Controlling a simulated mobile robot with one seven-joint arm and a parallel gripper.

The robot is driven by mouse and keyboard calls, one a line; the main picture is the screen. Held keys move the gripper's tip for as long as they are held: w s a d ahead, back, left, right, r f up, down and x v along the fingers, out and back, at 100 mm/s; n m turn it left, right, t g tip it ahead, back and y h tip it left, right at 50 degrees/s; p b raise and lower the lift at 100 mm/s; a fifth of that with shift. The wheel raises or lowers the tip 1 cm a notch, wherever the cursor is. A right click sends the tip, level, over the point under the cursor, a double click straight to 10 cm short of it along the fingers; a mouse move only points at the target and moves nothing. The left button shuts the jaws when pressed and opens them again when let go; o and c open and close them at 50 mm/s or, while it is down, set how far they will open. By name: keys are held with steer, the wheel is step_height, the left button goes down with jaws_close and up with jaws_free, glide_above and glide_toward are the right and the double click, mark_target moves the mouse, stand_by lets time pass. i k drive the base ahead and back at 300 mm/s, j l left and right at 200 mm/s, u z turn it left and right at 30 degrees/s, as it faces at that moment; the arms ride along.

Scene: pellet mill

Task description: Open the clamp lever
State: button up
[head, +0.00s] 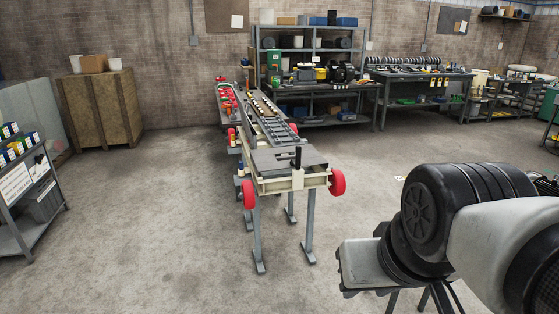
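A long narrow machine stand on grey legs runs away from me in the middle of the head view. On its near end lies a flat grey plate (272,161). A small black upright piece (297,156) stands at the front of this end, above a cream bracket; it looks like the clamp lever, but it is too small to be sure. Red handwheels sit at the front left (249,194) and front right (338,182) of the cream frame. My gripper is not in view, and nothing of mine touches the stand.
Open concrete floor (165,230) lies around the stand. A shelf cart (35,225) stands at the left, a wooden crate (103,110) at the back left. A workbench (420,75) and shelves line the back wall. A large black ribbed and light grey body fills the lower right.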

mark_target(296, 163)
steer(key=i, duration=0.8)
steer(key=i+j+z, duration=0.1)
steer(key=i, duration=0.7)
steer(key=i+j, duration=0.15)
steer(key=i, duration=0.6)
steer(key=i+j, duration=0.15)
steer(key=i, duration=0.65)
steer(key=l+z, duration=0.05)
